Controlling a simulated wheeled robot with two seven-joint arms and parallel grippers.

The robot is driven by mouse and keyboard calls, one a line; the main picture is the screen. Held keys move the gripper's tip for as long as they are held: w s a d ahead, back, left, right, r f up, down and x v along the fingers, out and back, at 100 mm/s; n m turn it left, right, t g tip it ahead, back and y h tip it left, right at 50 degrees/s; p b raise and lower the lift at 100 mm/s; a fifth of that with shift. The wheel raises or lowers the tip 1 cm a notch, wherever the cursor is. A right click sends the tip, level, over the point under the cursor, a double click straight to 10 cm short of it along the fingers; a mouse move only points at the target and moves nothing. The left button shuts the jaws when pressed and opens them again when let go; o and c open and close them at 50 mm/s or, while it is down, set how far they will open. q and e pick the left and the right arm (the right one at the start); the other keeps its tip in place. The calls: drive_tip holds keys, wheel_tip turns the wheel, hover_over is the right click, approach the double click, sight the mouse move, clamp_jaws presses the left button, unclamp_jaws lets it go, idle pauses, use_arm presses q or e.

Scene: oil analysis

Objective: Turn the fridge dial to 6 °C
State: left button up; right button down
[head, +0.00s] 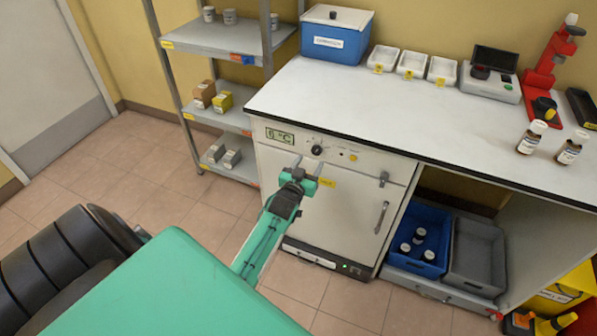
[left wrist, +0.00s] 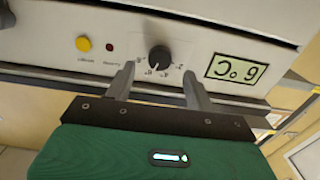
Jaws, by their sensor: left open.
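The white fridge (head: 345,205) stands under the left part of the bench. Its round black dial (head: 317,150) is on the top panel and also shows in the left wrist view (left wrist: 159,58), with marks around it. The display (head: 280,136) left of the dial appears to read 6 °C; it is upside down in the left wrist view (left wrist: 236,70). My left gripper (head: 309,164) is open just in front of the dial. In the left wrist view its fingers (left wrist: 159,74) lie on either side of the dial, with gaps to it. My right gripper is not in view.
A yellow button (left wrist: 83,44) and a small red lamp (left wrist: 110,47) sit beside the dial. The fridge door handle (head: 381,217) is lower right. The bench top (head: 400,105) overhangs the panel. A metal shelf (head: 225,40) stands left; the floor (head: 140,190) before it is clear.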

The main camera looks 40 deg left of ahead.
use_arm(q)
drive_tip(key=v, duration=0.9)
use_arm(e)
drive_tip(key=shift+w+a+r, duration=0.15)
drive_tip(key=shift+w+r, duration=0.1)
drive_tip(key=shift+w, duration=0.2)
use_arm(q)
drive_tip(key=shift+s, duration=0.15)
